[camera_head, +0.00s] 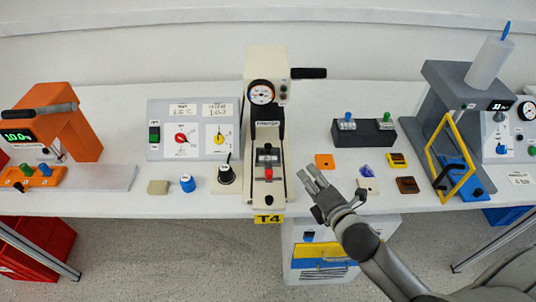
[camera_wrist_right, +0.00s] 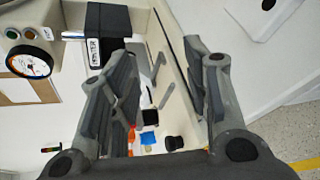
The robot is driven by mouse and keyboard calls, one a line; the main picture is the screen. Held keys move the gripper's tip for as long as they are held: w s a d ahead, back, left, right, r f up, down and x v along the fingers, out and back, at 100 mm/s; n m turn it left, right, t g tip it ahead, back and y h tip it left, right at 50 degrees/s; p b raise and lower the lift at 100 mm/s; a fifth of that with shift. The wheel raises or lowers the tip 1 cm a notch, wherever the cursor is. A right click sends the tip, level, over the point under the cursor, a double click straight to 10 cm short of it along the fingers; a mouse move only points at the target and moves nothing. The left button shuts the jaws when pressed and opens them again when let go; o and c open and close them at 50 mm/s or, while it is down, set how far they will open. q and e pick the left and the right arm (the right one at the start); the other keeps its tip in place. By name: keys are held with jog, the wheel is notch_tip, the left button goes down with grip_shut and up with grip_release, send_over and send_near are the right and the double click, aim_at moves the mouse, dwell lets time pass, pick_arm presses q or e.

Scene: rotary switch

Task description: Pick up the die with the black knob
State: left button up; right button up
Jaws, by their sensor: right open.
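The die with the black knob (camera_head: 227,174) stands on the table in the head view, just left of the press, between a blue-knobbed die (camera_head: 187,183) and the press base. My right gripper (camera_head: 312,177) is open and empty, to the right of the press near the table's front edge, well apart from this die. In the right wrist view the two fingers of my right gripper (camera_wrist_right: 158,68) are spread with nothing held between them. A small black object (camera_wrist_right: 173,143) shows low between them; I cannot tell which it is. My left gripper is not in view.
The press (camera_head: 268,120) with a gauge and black handle stands between the die and my right gripper; a red-knobbed piece (camera_head: 267,173) sits on it. A control panel (camera_head: 194,128) stands behind the die. A beige block (camera_head: 158,187) lies farther left. Several small blocks lie right of my gripper.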

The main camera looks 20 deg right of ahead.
aim_at(271, 147)
jog(key=w+a+r+n+y, duration=0.1)
jog(key=w+a+n+y, duration=0.1)
jog(key=n, duration=0.4)
jog(key=w+a+r+n+t+y+p, duration=0.1)
jog(key=w+a+n+y, duration=0.1)
jog(key=n, duration=0.4)
jog(key=w+a+r+n+y, duration=0.2)
jog(key=w+n+y, duration=0.2)
jog(key=n, duration=0.3)
jog(key=shift+w+a+r+y+p, duration=0.1)
jog(key=shift+w+y+p, duration=0.1)
jog(key=shift+y+p, duration=0.15)
jog(key=p+x, duration=0.1)
jog(key=x, duration=0.2)
jog(key=shift+w+a, duration=0.15)
jog(key=shift+w, duration=0.15)
jog(key=shift+w+a, duration=0.25)
jog(key=shift+w, duration=0.15)
grip_shut()
